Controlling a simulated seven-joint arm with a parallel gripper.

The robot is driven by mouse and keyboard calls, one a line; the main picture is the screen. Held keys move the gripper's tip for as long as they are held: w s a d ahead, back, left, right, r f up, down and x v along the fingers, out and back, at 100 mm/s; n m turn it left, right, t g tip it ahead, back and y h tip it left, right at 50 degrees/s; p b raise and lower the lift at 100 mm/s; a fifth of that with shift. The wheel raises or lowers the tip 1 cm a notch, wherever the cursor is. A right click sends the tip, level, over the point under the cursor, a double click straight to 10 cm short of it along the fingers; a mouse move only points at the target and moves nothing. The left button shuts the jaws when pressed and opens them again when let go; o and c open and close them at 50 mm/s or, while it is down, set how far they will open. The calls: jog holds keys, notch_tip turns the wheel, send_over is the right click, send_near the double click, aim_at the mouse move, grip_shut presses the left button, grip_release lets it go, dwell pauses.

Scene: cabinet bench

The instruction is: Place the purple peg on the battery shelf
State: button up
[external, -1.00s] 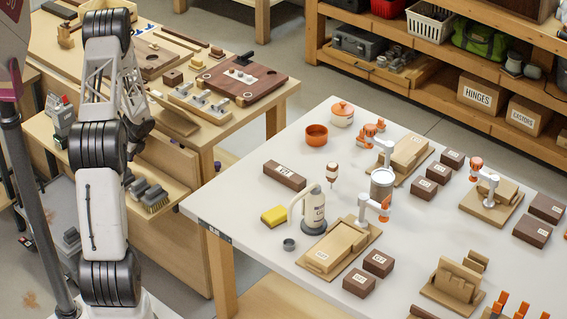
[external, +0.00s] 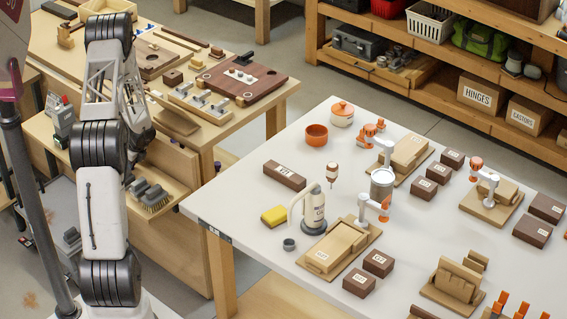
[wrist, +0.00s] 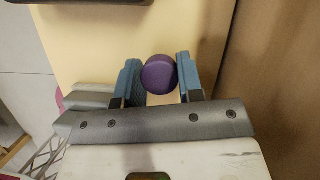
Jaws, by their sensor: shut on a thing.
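The purple peg (wrist: 159,74) shows its round end in the wrist view, between the two blue finger pads of my gripper (wrist: 159,82). My gripper is shut on it. Below the peg in that view is a pale tan surface (wrist: 100,45); I cannot tell whether the peg touches it. In the external view, my gripper is mostly hidden behind my arm, beside the wooden bench at left, and the peg cannot be made out. A low wooden shelf (external: 172,203) with brushes sits on the bench's side; I cannot tell which shelf is the battery shelf.
A grey-green device (external: 62,118) stands on the bench's left side. The wooden bench top (external: 228,128) carries boards and small blocks. Brushes (external: 152,196) lie on the low shelf. A brown wall (wrist: 255,80) stands close on the right in the wrist view.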

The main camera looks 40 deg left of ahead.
jog(key=o, duration=1)
jog(key=shift+c, duration=0.2)
jog(key=v, duration=1.2)
jog(key=shift+r, duration=0.1)
jog(key=s+d+r+n+t, duration=0.25)
jog(key=d+r+n, duration=0.55)
jog(key=d+r, duration=2.05)
jog(key=s+d+r+n+h, duration=0.2)
jog(key=s+d+r+n, duration=0.1)
jog(key=s+d, duration=0.9)
jog(key=s+d+r+n+h, duration=0.2)
jog(key=s+d+r+n, duration=0.2)
jog(key=s+d, duration=0.9)
jog(key=d+r+t, duration=0.1)
jog(key=d, duration=0.2)
jog(key=shift+d+n+h, duration=0.3)
jog(key=shift+d, duration=0.05)
